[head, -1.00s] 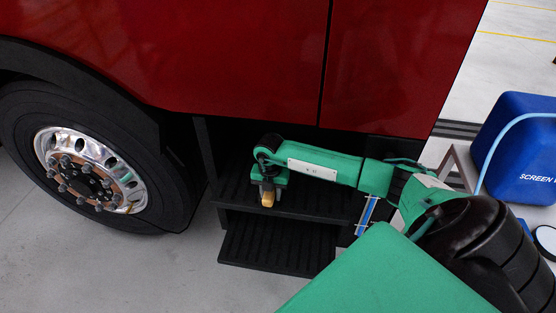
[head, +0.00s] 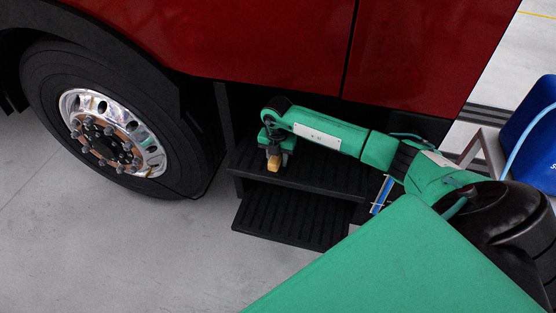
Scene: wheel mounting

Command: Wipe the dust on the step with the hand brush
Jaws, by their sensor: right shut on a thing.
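The black ribbed step unit below the red truck cab has an upper step (head: 325,178) and a lower step (head: 290,218). My right gripper (head: 274,158) points down over the left part of the upper step. It is shut on the hand brush (head: 273,164), of which a small tan part shows under the jaws. The brush is at or just above the step's surface; I cannot tell if it touches. No dust can be made out on the steps. My left gripper is not in view.
The truck's front wheel (head: 115,140) stands left of the steps, under the red cab body (head: 240,45). A blue container (head: 535,130) on a grey stand is at the right edge. A blue and white item (head: 382,195) is right of the steps. Floor at lower left is clear.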

